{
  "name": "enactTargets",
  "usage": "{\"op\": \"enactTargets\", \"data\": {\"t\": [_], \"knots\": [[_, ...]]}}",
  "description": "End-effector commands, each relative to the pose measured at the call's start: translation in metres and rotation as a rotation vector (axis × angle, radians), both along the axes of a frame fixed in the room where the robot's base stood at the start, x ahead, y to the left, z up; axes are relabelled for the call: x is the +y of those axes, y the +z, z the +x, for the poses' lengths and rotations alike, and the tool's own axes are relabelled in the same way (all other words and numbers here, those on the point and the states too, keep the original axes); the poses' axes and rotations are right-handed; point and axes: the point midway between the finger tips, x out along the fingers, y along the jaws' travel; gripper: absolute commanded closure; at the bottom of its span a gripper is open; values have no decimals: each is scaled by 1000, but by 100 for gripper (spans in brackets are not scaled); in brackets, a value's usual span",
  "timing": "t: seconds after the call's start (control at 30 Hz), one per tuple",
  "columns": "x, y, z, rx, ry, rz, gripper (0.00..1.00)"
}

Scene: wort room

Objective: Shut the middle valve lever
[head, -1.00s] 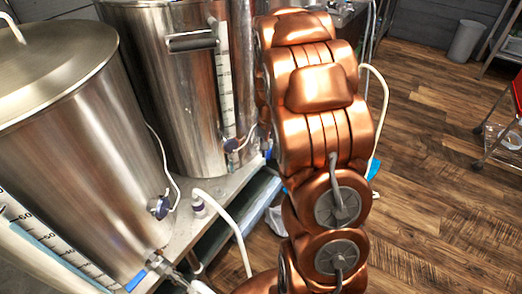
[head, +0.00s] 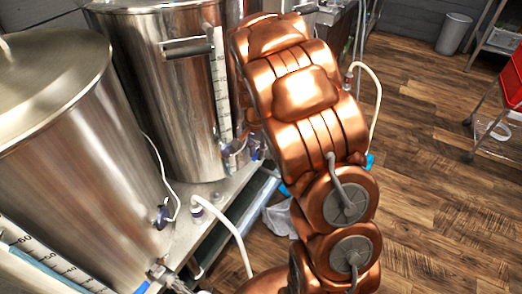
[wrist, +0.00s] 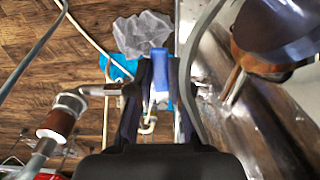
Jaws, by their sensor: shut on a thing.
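A blue valve lever (wrist: 159,70) stands upright in the wrist view, between the two dark fingers of my gripper (wrist: 159,84). The fingers are closed on it. A pale metal fitting shows just below the lever, partly hidden by the fingers. Which valve of the row this is cannot be told from the wrist view alone. In the head view my copper arm hides the gripper and the held lever. The middle steel kettle (head: 165,95) stands left of my arm.
A nearer lidded kettle (head: 80,150) fills the left of the head view. A white hose (head: 228,225) loops near my arm.

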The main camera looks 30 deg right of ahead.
Motion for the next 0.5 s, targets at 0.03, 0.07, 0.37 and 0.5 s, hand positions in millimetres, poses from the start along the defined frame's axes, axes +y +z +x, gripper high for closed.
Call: {"op": "enactTargets", "data": {"t": [0.03,0.07,0.37,0.5], "knots": [[-2,1,2,-7,-2,-4,100],[-2,1,2,-7,-3,-4,100],[-2,1,2,-8,-3,-4,72],[-1,1,2,-5,-1,-1,58]]}}
